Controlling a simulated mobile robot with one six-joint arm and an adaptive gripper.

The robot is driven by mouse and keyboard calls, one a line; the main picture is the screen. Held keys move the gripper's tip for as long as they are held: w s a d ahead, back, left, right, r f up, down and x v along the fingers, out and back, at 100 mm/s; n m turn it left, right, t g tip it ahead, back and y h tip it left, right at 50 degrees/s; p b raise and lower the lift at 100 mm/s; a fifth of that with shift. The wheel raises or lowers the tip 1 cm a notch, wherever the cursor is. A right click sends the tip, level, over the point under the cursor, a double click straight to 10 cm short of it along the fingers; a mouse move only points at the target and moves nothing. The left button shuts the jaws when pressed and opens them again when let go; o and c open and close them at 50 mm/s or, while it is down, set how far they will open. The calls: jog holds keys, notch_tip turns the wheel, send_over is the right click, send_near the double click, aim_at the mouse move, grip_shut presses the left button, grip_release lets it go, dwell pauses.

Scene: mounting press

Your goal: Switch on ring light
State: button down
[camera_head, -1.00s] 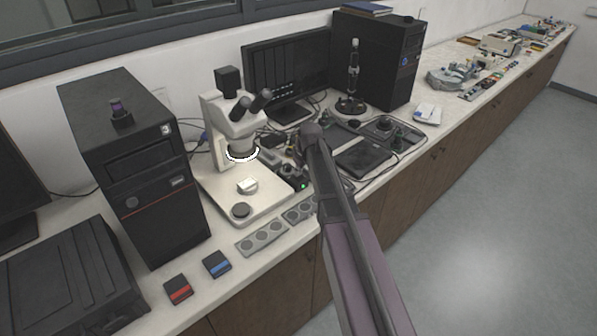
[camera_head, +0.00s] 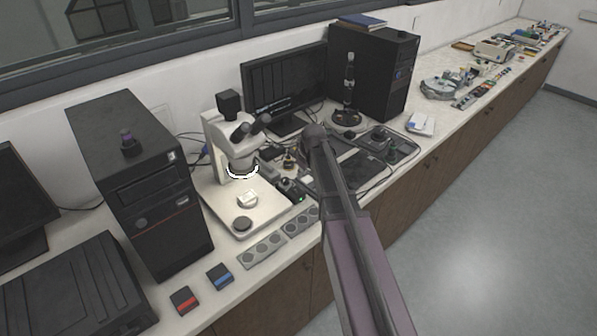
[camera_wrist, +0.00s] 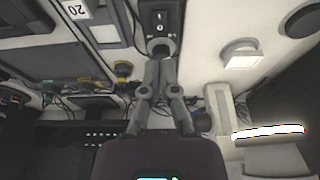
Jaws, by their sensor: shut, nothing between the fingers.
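The ring light (camera_head: 242,174) is a bright white arc under the head of the white microscope (camera_head: 222,140). It glows, and it also shows as a bright white strip in the wrist view (camera_wrist: 268,132). A small dark control box (camera_head: 289,189) with a green lamp stands to the right of the microscope base. In the wrist view the box (camera_wrist: 160,20) shows a black rocker switch marked I and O, with a round knob below it. My gripper (camera_wrist: 161,62) is shut and empty, its fingertips at or just in front of the knob; contact is unclear. My arm hides it in the head view.
A black computer tower (camera_head: 145,190) stands left of the microscope. A monitor (camera_head: 285,85) and a second tower (camera_head: 375,75) stand behind. Grey trays (camera_head: 263,251) and red and blue boxes lie along the front edge. The floor at right is clear.

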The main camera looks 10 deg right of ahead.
jog(key=shift+s+p+v, duration=0.2)
jog(key=shift+p+v, duration=0.8)
jog(key=shift+v, duration=0.25)
jog(key=shift+s+p+v, duration=0.2)
jog(key=shift+p+v, duration=0.8)
jog(key=shift+v, duration=0.3)
jog(key=shift+s+d+f, duration=0.1)
jog(key=shift+d+f, duration=0.05)
jog(key=shift+f, duration=0.05)
jog(key=s+a+m+g, duration=0.1)
jog(key=s+a+m, duration=0.1)
jog(key=s, duration=0.8)
jog(key=s+a+f+m+g+h, duration=0.1)
jog(key=s+a+m+g, duration=0.1)
jog(key=s, duration=0.9)
jog(key=shift+s+a+f+m+h+b, duration=0.2)
jog(key=shift+a+f+m+h+b, duration=0.15)
jog(key=shift+a+m, duration=0.35)
